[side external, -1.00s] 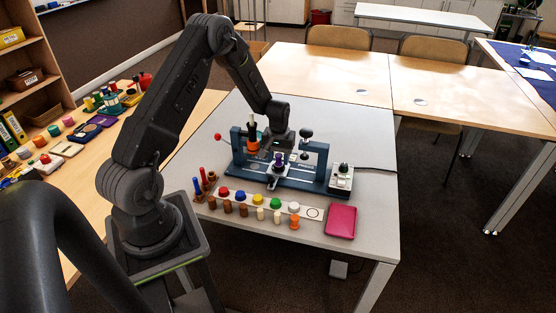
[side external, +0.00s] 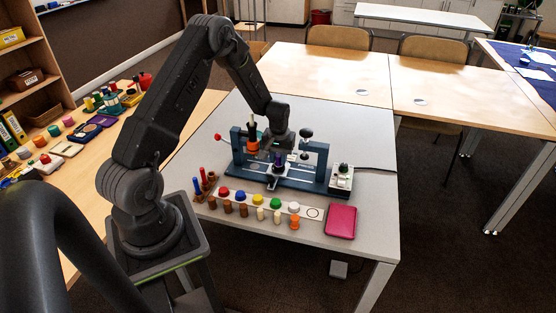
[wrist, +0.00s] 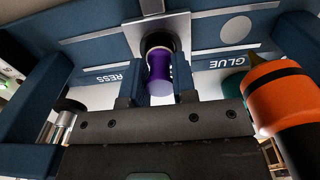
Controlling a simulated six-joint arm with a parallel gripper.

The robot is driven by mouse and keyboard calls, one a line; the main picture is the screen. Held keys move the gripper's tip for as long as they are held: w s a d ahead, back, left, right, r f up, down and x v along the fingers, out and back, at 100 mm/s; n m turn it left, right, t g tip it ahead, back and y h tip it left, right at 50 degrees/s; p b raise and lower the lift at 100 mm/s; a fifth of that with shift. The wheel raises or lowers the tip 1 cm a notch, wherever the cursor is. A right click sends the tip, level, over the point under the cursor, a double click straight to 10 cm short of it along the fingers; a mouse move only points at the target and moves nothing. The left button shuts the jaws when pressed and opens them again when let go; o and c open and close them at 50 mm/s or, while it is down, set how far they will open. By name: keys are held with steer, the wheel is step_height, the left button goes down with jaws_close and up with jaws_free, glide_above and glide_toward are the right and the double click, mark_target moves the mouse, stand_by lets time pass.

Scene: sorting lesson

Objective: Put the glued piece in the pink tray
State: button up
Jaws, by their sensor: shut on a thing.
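The piece (wrist: 159,72) is a purple cylinder with a pale, lilac end, held between the two fingers of my gripper (wrist: 160,90). In the side external view my gripper (side external: 277,158) is over the blue press-and-glue fixture (side external: 300,180), and the purple piece shows small and dark there. The piece is at a metal holder of the fixture; I cannot tell whether it touches it. The pink tray (side external: 341,221) lies empty on the grey table, right of and nearer than the fixture. Whether the piece carries glue cannot be seen.
An orange glue bottle (wrist: 275,92) stands close on the right in the wrist view. A white strip (side external: 312,213) with several coloured caps and pegs lies in front of the fixture. A control box (side external: 341,178) stands at the fixture's right end.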

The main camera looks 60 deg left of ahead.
mark_target(279, 155)
steer(key=shift+r, duration=3.25)
steer(key=s+d, duration=1.3)
steer(key=shift+w+d, duration=8.1)
steer(key=shift+w, duration=0.05)
steer(key=shift+f, duration=3.85)
steer(key=shift+f, duration=0.25)
